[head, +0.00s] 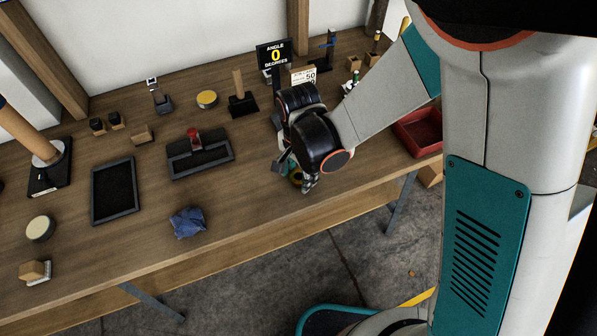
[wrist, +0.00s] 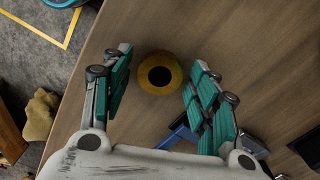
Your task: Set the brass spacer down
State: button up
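The brass spacer (head: 297,178) is a round yellow ring with a dark centre hole, near the front edge of the wooden bench. In the wrist view, the spacer (wrist: 144,80) appears flat on the bench top, between the fingertips of my gripper (wrist: 162,58). The two teal-padded fingers are spread apart on either side of it. A narrow gap shows at the left finger; the right finger is very close to the ring, and contact there is unclear. In the head view, my gripper (head: 299,176) points down and partly hides the spacer.
A blue cloth (head: 187,222) and a black stand with a red knob (head: 193,135) lie left of my gripper. An empty dark tray (head: 113,191) is farther left. A red bin (head: 419,130) stands to the right. The bench's front edge is close.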

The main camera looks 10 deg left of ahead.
notch_tip(320, 180, up, 12)
jog(key=p, duration=0.4)
jog(key=shift+r, duration=0.15)
